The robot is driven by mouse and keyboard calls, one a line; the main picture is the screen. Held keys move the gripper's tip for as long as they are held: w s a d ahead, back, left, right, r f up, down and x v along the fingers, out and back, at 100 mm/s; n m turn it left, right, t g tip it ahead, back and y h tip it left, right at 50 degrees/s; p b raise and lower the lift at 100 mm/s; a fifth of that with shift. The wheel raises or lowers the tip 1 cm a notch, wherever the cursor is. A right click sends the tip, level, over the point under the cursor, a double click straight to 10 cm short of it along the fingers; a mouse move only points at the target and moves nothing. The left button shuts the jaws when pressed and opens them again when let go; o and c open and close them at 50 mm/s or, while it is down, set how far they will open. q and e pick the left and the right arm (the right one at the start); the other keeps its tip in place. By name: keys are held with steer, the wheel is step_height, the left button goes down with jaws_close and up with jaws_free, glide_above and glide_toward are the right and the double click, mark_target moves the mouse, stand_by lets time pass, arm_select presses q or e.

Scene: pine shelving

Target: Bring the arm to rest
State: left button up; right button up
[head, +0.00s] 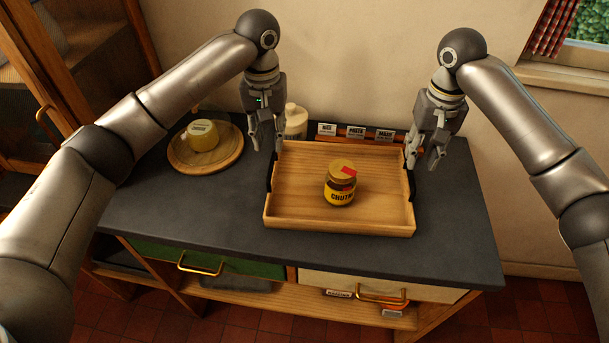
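My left gripper (267,146) hangs fingers down by the back left corner of a wooden tray (290,220), its fingers apart and nothing visible between them. My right gripper (424,163) hangs fingers down by the tray's back right corner, its fingers spread and empty. The tray lies on the dark worktop and has dark handles on its left and right sides. A chutney jar (340,186) with a yellow label and a red mark on its lid stands upright in the tray. I cannot tell whether the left fingertips touch the tray.
A round wooden board (178,160) with a labelled pale yellow item (202,135) lies at the left. A white bottle (295,121) stands behind the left gripper. Small labels (356,132) line the back. The dark worktop (170,215) is clear at front left.

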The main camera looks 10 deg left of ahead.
steer(key=shift+r, duration=0.25)
stand_by(0.3)
